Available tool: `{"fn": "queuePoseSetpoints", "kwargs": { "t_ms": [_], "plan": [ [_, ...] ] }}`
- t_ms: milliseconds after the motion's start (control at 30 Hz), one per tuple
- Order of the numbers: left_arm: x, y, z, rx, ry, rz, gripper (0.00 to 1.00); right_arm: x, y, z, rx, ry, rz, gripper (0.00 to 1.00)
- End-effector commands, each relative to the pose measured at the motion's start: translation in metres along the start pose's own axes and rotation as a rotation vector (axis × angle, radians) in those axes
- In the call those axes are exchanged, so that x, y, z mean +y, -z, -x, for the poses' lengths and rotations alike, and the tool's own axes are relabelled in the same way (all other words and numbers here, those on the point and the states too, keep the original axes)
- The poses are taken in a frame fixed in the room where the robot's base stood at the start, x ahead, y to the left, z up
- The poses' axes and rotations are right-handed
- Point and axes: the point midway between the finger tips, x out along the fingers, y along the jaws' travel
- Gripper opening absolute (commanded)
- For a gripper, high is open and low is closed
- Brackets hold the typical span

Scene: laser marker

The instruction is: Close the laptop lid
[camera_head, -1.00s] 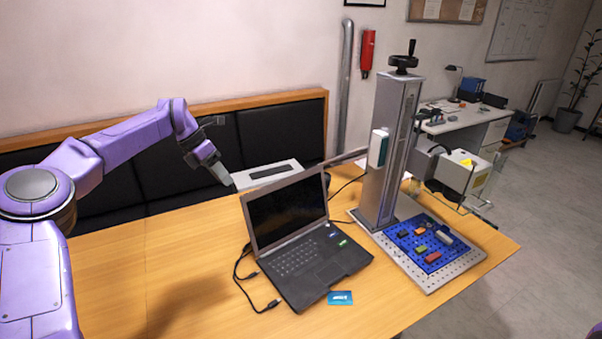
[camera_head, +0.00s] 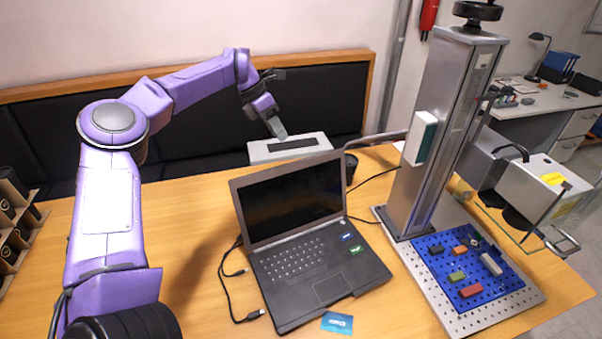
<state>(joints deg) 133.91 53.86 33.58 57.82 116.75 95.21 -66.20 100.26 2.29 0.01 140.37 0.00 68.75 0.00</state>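The black laptop (camera_head: 310,268) stands open on the wooden table, its keyboard facing me. Its lid (camera_head: 291,203) is raised, leaning back a little past upright, with a dark screen. My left gripper (camera_head: 278,130) is above and behind the lid's top edge, pointing down near the white box, and looks apart from the lid. Its fingers appear close together, but the small view does not show whether they are open or shut. My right gripper is not in view.
A laser marker column (camera_head: 447,130) stands right of the laptop on a perforated plate with a blue mat (camera_head: 468,270) holding small coloured blocks. A white box (camera_head: 262,151) lies behind the lid. Cables and a blue card (camera_head: 337,322) lie near the laptop.

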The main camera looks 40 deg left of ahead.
Motion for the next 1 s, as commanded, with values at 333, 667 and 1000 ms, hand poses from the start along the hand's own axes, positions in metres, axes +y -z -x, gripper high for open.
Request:
{"fn": "queuePoseSetpoints", "kwargs": {
  "t_ms": [333, 667, 1000],
  "plan": [
    [0.013, 0.020, -0.038, -0.001, -0.002, 0.006, 0.33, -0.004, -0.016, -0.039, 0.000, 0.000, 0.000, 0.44],
    [0.011, 0.019, -0.097, 0.003, -0.001, 0.006, 0.33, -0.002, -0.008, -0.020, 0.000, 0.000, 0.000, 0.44],
    [0.012, 0.018, -0.140, -0.001, -0.002, 0.007, 0.33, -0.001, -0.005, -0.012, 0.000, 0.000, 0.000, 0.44]
  ]
}}
